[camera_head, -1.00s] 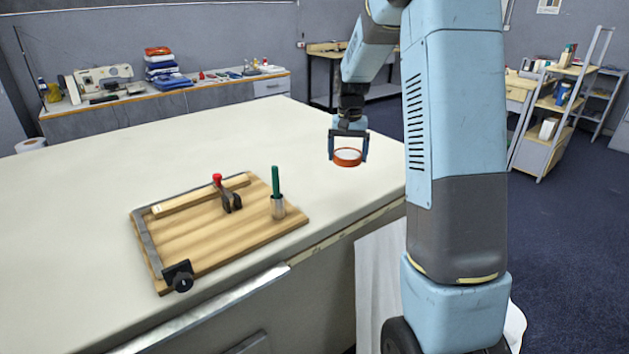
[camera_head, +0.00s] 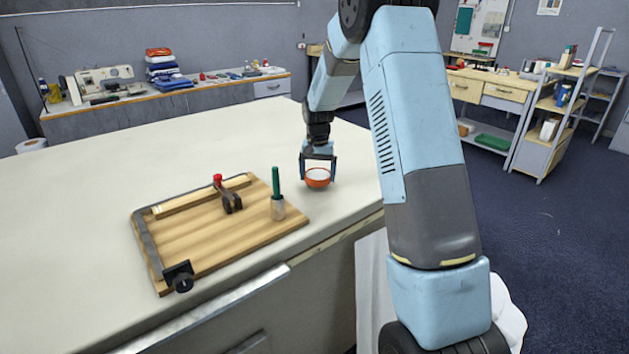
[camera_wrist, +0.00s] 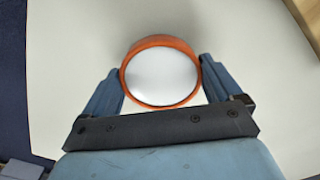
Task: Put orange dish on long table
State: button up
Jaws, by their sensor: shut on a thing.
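The orange dish (camera_head: 317,181) is small and round with a white inside. It is between the fingers of my gripper (camera_head: 319,173), low at the long table's right part. In the wrist view the dish (camera_wrist: 161,75) sits between both fingertips of my gripper (camera_wrist: 161,90), which is shut on its sides. The long table (camera_head: 90,180) has a pale cloth top. I cannot tell whether the dish's underside touches it. The dish looks upright.
A wooden board (camera_head: 215,230) with a metal edge and red-tipped clamp lies left of the dish. A green-handled tool in a holder (camera_head: 277,205) stands on its right part, near the dish. The table's right edge is close. The cloth beyond the dish is clear.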

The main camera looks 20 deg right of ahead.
jog(key=shift+f, duration=1.15)
jog(key=shift+f, duration=0.1)
jog(key=o, duration=1.2)
